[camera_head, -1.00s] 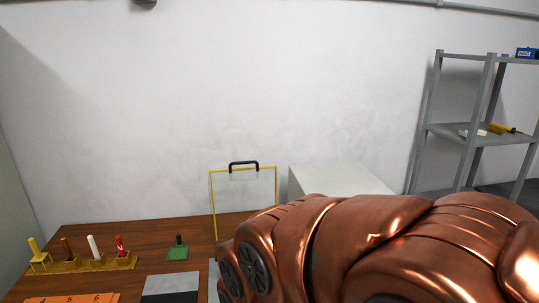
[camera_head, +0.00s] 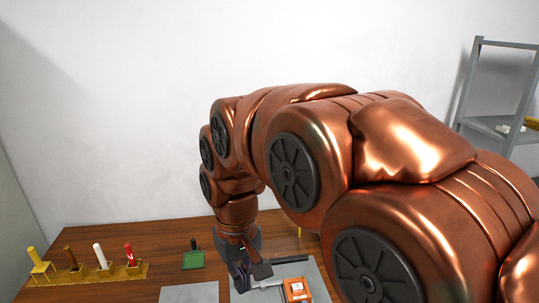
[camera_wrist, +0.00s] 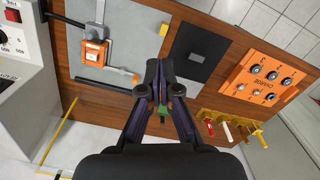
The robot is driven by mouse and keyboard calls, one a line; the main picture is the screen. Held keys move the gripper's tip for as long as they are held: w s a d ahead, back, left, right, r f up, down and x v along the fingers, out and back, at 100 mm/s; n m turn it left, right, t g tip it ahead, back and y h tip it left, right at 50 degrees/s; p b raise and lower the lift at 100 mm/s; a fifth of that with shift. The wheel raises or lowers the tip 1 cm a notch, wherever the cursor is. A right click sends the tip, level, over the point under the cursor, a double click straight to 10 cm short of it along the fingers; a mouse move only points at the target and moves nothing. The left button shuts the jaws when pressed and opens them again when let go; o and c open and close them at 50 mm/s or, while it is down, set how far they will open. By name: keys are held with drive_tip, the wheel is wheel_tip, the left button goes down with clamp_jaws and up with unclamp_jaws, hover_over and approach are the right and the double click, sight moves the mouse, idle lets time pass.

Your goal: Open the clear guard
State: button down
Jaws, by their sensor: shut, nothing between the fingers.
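The clear guard is a see-through panel with a thin yellow frame. In the wrist view its frame (camera_wrist: 56,140) shows at the lower left, past the table's back edge. In the head view my arm hides nearly all of it, and I cannot see its black handle for certain now. My gripper (camera_wrist: 155,67) is shut and empty, pointing down over the table. In the head view the gripper (camera_head: 250,280) is low over the grey plate (camera_head: 318,270), apart from the guard.
An orange-and-white device (camera_head: 297,290) with a dark bar sits on the grey plate. A peg rack (camera_head: 90,273) and green block (camera_head: 193,259) stand left. A pale control box (camera_wrist: 22,85), dark square plate (camera_wrist: 195,52) and orange numbered panel (camera_wrist: 262,75) flank the gripper.

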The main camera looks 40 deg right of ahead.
drive_tip(key=w+d+r+m+t, duration=0.1)
drive_tip(key=w+d+r, duration=0.3)
drive_tip(key=w+d, duration=0.45)
drive_tip(key=w+d+r+m+t+h, duration=0.1)
drive_tip(key=w+d+r, duration=0.35)
drive_tip(key=w, duration=0.65)
drive_tip(key=w+d+r+m+t, duration=0.15)
drive_tip(key=w+d+r, duration=0.25)
drive_tip(key=w+d, duration=0.45)
drive_tip(key=w+d+t+h, duration=0.1)
drive_tip(key=w+d, duration=0.5)
drive_tip(key=d, duration=0.3)
drive_tip(key=shift+m+t, duration=0.25)
drive_tip(key=b+x, duration=0.1)
drive_tip(key=x, duration=0.2)
drive_tip(key=s+b+x, duration=0.1)
drive_tip(key=b+x, duration=0.2)
drive_tip(key=x, duration=0.2)
drive_tip(key=shift+s+a+f+b, duration=0.15)
drive_tip(key=shift+f+b, duration=0.15)
drive_tip(key=shift+f, duration=0.4)
drive_tip(key=shift+s+f, duration=0.15)
drive_tip(key=shift+s+a+r, duration=0.15)
drive_tip(key=shift+r, duration=0.1)
drive_tip(key=shift+s+a+f, duration=0.1)
drive_tip(key=shift+s+a, duration=0.15)
drive_tip(key=shift+s, duration=0.35)
